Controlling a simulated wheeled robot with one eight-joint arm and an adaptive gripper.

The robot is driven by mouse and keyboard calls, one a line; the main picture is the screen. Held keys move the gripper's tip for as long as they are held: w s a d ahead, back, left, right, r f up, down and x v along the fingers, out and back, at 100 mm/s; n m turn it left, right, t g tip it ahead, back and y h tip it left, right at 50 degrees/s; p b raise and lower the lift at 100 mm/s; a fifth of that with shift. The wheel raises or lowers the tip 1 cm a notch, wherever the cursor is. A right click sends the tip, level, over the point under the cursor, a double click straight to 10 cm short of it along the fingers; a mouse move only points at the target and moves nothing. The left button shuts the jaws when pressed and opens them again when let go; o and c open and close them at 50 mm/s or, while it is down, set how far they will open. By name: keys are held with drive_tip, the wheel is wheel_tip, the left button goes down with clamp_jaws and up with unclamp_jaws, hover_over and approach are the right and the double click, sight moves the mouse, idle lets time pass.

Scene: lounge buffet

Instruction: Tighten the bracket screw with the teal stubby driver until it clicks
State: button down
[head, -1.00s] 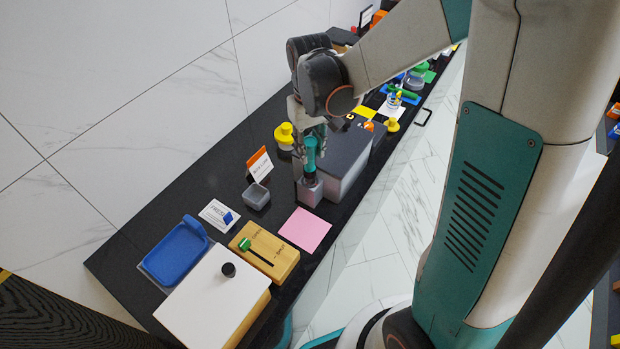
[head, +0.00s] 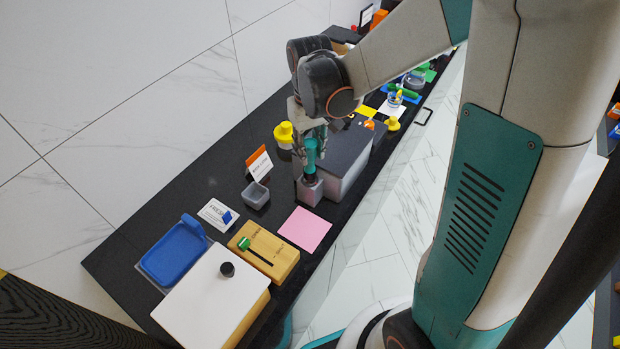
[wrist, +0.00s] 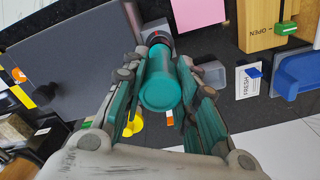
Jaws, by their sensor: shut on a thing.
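The teal stubby driver (head: 310,153) is held upright in my gripper (head: 308,146), which is shut on its handle. Its teal handle end (wrist: 161,92) faces the camera in the wrist view, between the gripper's fingers (wrist: 160,100). The driver's dark lower part meets the top of a small grey-pink block, the bracket (head: 310,190), standing beside a large grey box. The screw itself is hidden under the driver, so I cannot tell how deep it sits.
The grey box (head: 347,150) stands close right of the driver. A yellow object (head: 284,133), a small grey bin (head: 256,195) and an orange-white sign (head: 260,162) stand left. A pink sheet (head: 305,229) and a wooden block with green lever (head: 266,256) lie in front.

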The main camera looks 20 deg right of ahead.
drive_tip(key=shift+f+b, duration=0.75)
drive_tip(key=shift+f, duration=0.2)
idle(0.3)
drive_tip(key=c, duration=1.2)
unclamp_jaws()
drive_tip(key=shift+r, duration=0.1)
wheel_tip(320, 180, up, 12)
drive_tip(key=shift+s+f, duration=0.1)
drive_tip(key=shift+s, duration=0.05)
drive_tip(key=shift+s, duration=0.1)
drive_tip(key=s+f+t+b, duration=0.2)
drive_tip(key=s, duration=0.2)
drive_tip(key=s+f+t+b, duration=0.2)
drive_tip(key=s+b, duration=0.1)
drive_tip(key=s, duration=0.2)
drive_tip(key=s+f+m+t+b, duration=0.1)
drive_tip(key=s+f+t+b, duration=0.1)
drive_tip(key=s, duration=0.3)
drive_tip(key=shift+s+f+t+b, duration=0.25)
drive_tip(key=shift+t+b, duration=0.35)
drive_tip(key=shift+b, duration=0.15)
